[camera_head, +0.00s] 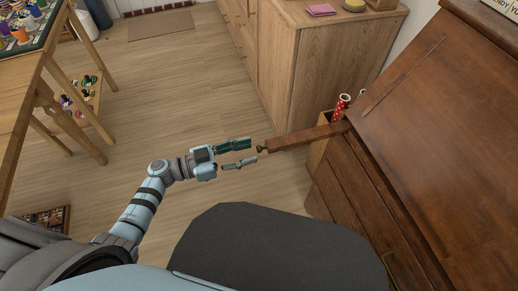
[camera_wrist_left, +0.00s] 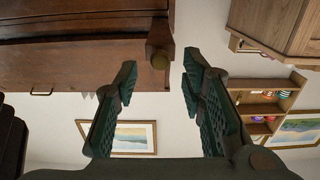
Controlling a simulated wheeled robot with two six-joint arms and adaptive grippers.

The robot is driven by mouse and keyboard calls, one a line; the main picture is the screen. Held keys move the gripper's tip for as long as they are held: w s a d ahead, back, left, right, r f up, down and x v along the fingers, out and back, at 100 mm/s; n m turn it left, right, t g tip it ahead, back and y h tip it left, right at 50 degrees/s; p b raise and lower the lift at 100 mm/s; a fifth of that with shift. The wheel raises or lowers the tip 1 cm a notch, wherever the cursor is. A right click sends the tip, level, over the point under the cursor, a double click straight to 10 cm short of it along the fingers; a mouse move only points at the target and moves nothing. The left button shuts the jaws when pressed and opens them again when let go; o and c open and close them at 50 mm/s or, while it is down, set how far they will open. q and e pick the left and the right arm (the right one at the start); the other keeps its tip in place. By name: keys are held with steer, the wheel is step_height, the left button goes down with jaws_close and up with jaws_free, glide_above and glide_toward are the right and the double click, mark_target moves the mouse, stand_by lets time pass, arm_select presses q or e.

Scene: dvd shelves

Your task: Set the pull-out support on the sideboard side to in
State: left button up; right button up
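The pull-out support (camera_head: 305,137) is a dark wooden bar sticking out from the dark slant-front desk (camera_head: 415,130), on the side toward the light wood sideboard (camera_head: 335,50). A small round knob (camera_head: 261,149) sits on its end. My left gripper (camera_head: 246,153) points at this knob, open and empty, with its fingertips a little short of it. In the left wrist view the support's end (camera_wrist_left: 159,33) and its brassy knob (camera_wrist_left: 160,60) appear between the two spread fingers (camera_wrist_left: 158,74). My right gripper is not in view.
A red patterned roll (camera_head: 341,104) stands in a wooden holder between desk and sideboard, behind the support. A wooden table (camera_head: 28,75) is at the far left. The floor (camera_head: 185,95) around my left arm is clear. A dark seat-like shape (camera_head: 275,250) fills the bottom.

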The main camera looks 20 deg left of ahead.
mark_target(259, 147)
arm_select(q)
steer(key=x, duration=0.4)
steer(key=shift+w+d, duration=0.1)
steer(key=shift+c, duration=0.2)
jaws_close()
